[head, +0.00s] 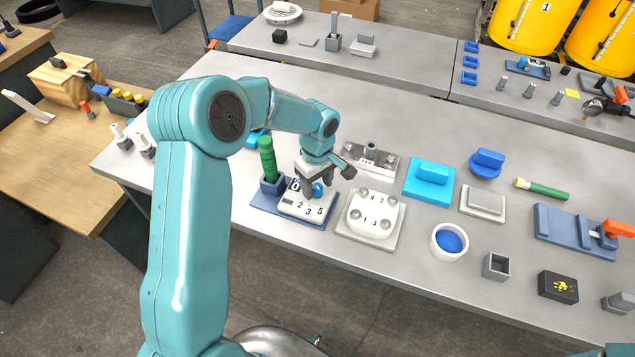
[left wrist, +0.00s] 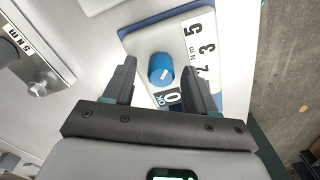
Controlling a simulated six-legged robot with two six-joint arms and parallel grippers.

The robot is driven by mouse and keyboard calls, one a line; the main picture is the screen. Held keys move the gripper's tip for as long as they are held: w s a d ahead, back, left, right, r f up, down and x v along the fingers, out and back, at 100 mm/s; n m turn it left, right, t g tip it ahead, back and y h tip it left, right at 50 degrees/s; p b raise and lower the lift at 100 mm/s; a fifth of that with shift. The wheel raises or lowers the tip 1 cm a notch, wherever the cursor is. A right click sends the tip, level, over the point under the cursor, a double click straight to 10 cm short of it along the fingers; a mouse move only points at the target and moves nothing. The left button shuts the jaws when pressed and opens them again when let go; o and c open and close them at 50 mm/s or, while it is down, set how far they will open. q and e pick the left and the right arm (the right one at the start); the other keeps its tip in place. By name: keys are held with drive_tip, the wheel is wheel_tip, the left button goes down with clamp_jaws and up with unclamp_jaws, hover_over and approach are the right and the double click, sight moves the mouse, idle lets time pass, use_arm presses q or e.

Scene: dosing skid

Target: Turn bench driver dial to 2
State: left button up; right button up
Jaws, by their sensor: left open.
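The bench driver unit (head: 290,208) is a white box on a blue base, with a green-handled driver (head: 267,158) upright in a holder at its left. Its blue round dial (head: 318,189) also shows in the left wrist view (left wrist: 160,69), with a short white mark that seems to point towards the 0. The face reads 0, 2, 3, 5 and Nm. My left gripper (head: 317,184) is open over the dial. In the left wrist view its fingers (left wrist: 158,62) stand on either side of the dial, with gaps visible. My right gripper is out of view.
A white block with numbered knobs (head: 372,219) stands close to the right of the unit. Behind it is a grey plate with a knob (head: 370,158). A turquoise block (head: 429,182) and a white bowl (head: 449,241) are further right. The bench's front edge is near.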

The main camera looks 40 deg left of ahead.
use_arm(q)
drive_tip(key=shift+s, duration=0.2)
drive_tip(key=shift+w+f, duration=0.1)
drive_tip(key=shift+c, duration=0.6)
drive_tip(key=c, duration=0.5)
clamp_jaws()
